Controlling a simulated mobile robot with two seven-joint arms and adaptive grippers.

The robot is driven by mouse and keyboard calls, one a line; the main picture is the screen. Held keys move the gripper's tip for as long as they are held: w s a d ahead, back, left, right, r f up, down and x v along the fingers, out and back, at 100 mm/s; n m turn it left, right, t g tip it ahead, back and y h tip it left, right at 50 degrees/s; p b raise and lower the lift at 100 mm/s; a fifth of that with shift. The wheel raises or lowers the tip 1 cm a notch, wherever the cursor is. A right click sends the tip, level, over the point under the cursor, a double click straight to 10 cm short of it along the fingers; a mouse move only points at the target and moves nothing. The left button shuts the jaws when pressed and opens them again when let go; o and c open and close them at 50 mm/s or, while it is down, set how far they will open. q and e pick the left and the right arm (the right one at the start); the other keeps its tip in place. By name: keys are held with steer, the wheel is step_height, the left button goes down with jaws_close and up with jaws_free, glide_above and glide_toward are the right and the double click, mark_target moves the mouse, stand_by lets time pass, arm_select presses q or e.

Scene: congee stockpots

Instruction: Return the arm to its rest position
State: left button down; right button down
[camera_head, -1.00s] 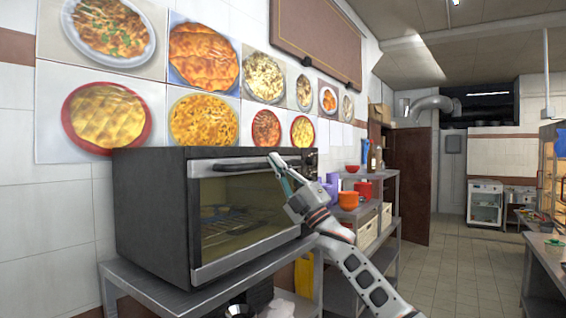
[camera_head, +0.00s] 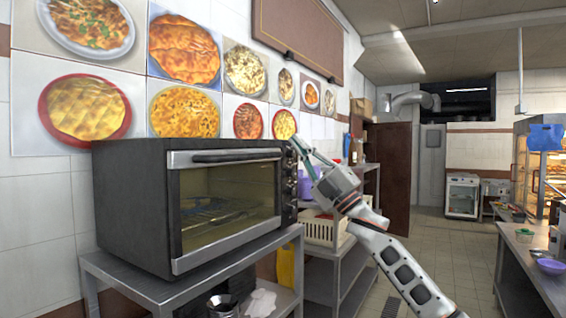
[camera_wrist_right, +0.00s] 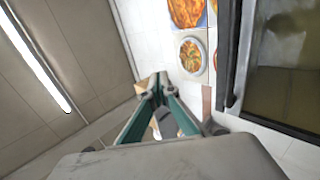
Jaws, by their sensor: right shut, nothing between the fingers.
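My right arm reaches up from the lower right in the head view. Its gripper (camera_head: 299,147) is shut and empty, in front of the wall near the oven's upper right corner and apart from the oven handle (camera_head: 236,156). In the right wrist view the two green fingers (camera_wrist_right: 158,90) meet at their tips with nothing between them. The dark oven (camera_head: 135,200) stands on a metal table (camera_head: 150,287) with its glass door (camera_head: 228,200) closed. The oven door also shows at the right edge of the wrist view (camera_wrist_right: 285,80). My left gripper is out of view.
A shelf unit (camera_head: 340,275) with a cream basket (camera_head: 322,228) stands right of the oven, partly behind my arm. A counter (camera_head: 535,265) with a purple bowl (camera_head: 550,266) runs along the right. The tiled floor (camera_head: 455,265) between is clear.

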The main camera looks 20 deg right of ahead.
steer(key=w+a+f+m+t+h, duration=0.15)
steer(key=f+m+h, duration=0.25)
steer(key=f, duration=0.9)
steer(key=w+a+f+m+g+h, duration=0.1)
steer(key=a+f+m+h, duration=0.2)
steer(key=f, duration=0.9)
steer(key=s+a+f+m+g+h, duration=0.1)
steer(key=s+f+m+h, duration=0.15)
steer(key=f, duration=0.85)
steer(key=s+f+m+g+h, duration=0.15)
steer(key=s+f+m, duration=0.25)
steer(key=f, duration=0.7)
steer(key=s+a+f+m+g+h, duration=0.1)
steer(key=s+f+m, duration=0.1)
steer(key=s+f, duration=0.65)
steer(key=s+a+f+m+g+h, duration=0.1)
steer(key=s+f+m+g, duration=0.3)
steer(key=f, duration=0.7)
steer(key=s+f+m+g+h, duration=0.1)
steer(key=s+f, duration=0.6)
steer(key=s, duration=0.4)
steer(key=s+f+m+g+h, duration=0.1)
steer(key=s+f, duration=0.6)
steer(key=s, duration=0.4)
steer(key=shift+s+g, duration=0.15)
steer(key=shift+g, duration=0.25)
